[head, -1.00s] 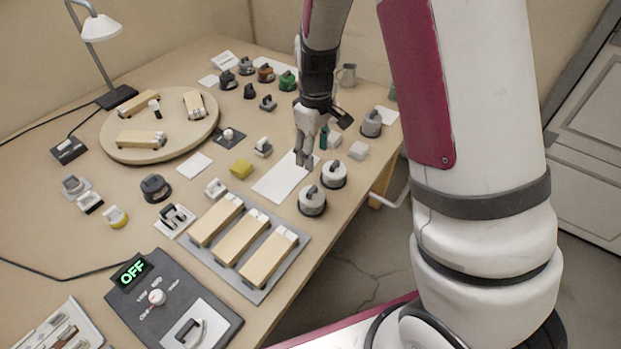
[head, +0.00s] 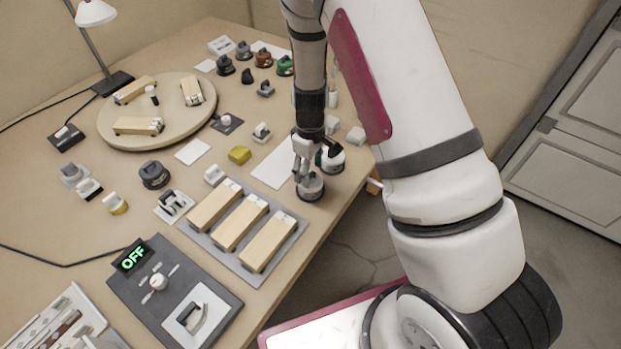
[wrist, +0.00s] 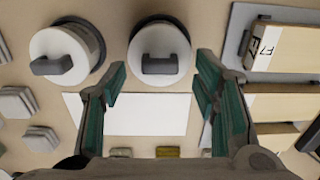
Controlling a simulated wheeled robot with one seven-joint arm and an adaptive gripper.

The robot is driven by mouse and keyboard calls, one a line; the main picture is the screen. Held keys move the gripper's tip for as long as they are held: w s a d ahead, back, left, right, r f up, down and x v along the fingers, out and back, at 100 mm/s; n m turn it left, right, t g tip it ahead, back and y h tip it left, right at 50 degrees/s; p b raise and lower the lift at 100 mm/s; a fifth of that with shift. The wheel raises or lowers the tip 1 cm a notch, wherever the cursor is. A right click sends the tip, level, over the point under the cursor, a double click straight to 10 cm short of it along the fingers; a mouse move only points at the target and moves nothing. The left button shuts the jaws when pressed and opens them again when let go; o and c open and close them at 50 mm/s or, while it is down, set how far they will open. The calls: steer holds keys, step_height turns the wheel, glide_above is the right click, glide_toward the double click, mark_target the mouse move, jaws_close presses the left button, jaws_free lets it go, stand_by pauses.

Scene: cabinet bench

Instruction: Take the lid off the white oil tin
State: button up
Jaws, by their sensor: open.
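Two similar white round tins with dark base rims and grey handled lids stand near the table's right edge. The pictures do not mark which is the oil tin. The nearer white tin (head: 311,189) is beside the tray of wooden boxes; it also shows top centre in the wrist view (wrist: 160,66). The other white tin (head: 334,163) is just behind it, partly hidden by my gripper, and shows at upper left in the wrist view (wrist: 92,42). My gripper (head: 308,173) is open above the nearer tin. In the wrist view its fingers (wrist: 160,82) flank that tin's grey lid handle (wrist: 159,64) without visibly touching it.
A grey tray (head: 286,244) with three wooden boxes lies close by the nearer tin. A white sheet (head: 270,170) lies bare beside the tins. A yellow block (head: 239,155) and a round wooden board (head: 185,135) are farther left. A control panel reads OFF (head: 133,260).

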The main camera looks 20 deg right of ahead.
steer(key=shift+f, duration=0.95)
steer(key=c, duration=0.9)
steer(key=shift+r, duration=0.1)
steer(key=shift+c, duration=0.3)
